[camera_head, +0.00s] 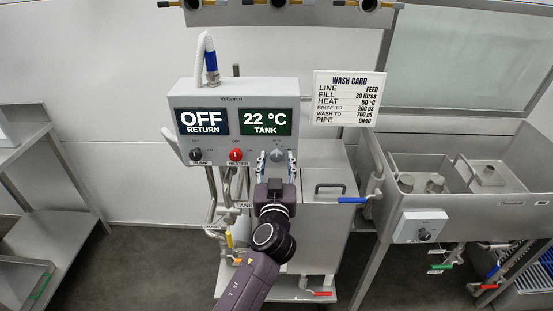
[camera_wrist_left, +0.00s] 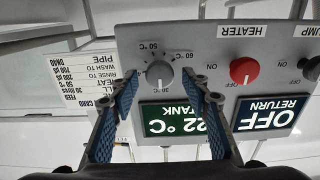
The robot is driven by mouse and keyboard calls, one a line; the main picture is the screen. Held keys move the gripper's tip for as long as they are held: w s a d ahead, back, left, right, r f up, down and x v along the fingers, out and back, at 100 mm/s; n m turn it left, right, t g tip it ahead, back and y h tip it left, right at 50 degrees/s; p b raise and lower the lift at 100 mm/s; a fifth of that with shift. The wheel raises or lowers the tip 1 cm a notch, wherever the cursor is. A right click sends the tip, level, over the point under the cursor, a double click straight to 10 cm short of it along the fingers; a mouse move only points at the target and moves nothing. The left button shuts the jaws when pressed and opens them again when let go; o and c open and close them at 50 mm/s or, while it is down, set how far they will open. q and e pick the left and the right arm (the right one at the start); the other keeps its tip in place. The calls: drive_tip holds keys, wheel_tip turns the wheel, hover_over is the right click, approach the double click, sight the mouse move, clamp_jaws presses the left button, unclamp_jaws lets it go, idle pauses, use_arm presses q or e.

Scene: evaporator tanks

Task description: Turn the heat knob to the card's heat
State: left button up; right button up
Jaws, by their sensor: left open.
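The grey heat knob (camera_head: 277,155) is on the control box (camera_head: 238,95), right of the red heater knob (camera_head: 236,155). In the upside-down left wrist view, the heat knob (camera_wrist_left: 158,74) has a scale around it with 30, 50 and 60 °C legible. Its mark seems to face the 30 °C side, but this is small. My left gripper (camera_head: 276,164) is open, its blue-padded fingers on either side of the heat knob; I cannot tell whether they touch it. The wash card (camera_head: 349,99) reads heat 50 °C. The tank display (camera_head: 266,122) reads 22 °C.
The return display (camera_head: 202,122) reads OFF, and the pump knob (camera_head: 196,155) is at the box's left. Pipes and a yellow valve handle (camera_head: 229,240) sit below. A blue-handled valve (camera_head: 352,200) and steel sinks (camera_head: 460,180) stand to the right. A steel shelf is at the left.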

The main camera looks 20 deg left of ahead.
use_arm(q)
drive_tip(key=shift+w, duration=0.1)
use_arm(e)
drive_tip(key=shift+w+d, duration=0.1)
drive_tip(key=shift+d, duration=0.05)
use_arm(q)
drive_tip(key=c, duration=1.1)
use_arm(e)
drive_tip(key=shift+w+d, duration=0.1)
drive_tip(key=shift+d, duration=0.05)
